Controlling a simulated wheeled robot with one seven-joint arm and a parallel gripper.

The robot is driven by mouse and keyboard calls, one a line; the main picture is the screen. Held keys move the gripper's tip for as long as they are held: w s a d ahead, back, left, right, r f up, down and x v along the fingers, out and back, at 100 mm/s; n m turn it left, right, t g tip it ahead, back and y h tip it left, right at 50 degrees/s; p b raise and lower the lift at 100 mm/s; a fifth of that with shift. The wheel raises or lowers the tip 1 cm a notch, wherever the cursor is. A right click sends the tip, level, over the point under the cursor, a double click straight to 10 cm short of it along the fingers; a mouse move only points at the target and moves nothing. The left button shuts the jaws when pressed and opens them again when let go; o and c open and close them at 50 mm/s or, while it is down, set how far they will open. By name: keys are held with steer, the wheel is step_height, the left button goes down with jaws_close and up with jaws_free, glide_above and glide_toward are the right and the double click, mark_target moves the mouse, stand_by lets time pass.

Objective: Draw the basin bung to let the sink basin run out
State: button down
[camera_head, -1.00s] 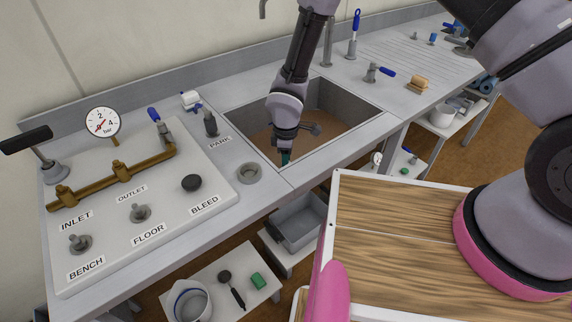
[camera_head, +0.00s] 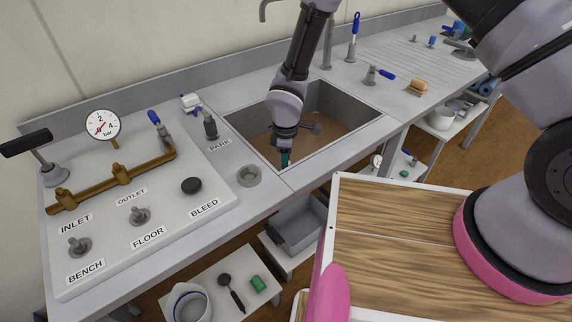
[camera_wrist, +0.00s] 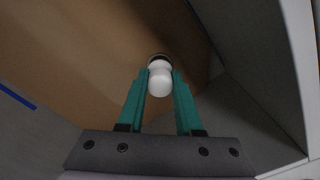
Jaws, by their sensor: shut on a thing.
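The sink basin (camera_head: 346,99) is a grey rectangular basin set in the bench, with brown murky water in it. My gripper (camera_head: 284,160) reaches down into the basin near its front left corner. In the wrist view my gripper's teal fingers (camera_wrist: 160,84) are shut on the white rounded knob of the basin bung (camera_wrist: 160,80). A dark ring shows just beyond the knob, at the brown surface. The bung is hidden in the head view. I cannot tell whether it is seated or lifted.
A valve panel (camera_head: 105,240) with a gauge (camera_head: 103,124) and brass pipe stands left of the basin. A grey ring (camera_head: 249,175) sits on the bench front. A tap lever with blue handle (camera_head: 379,74) and a sponge (camera_head: 417,87) are right of the basin. A grey tub (camera_head: 299,226) stands below.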

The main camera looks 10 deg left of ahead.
steer(key=shift+r, duration=2.05)
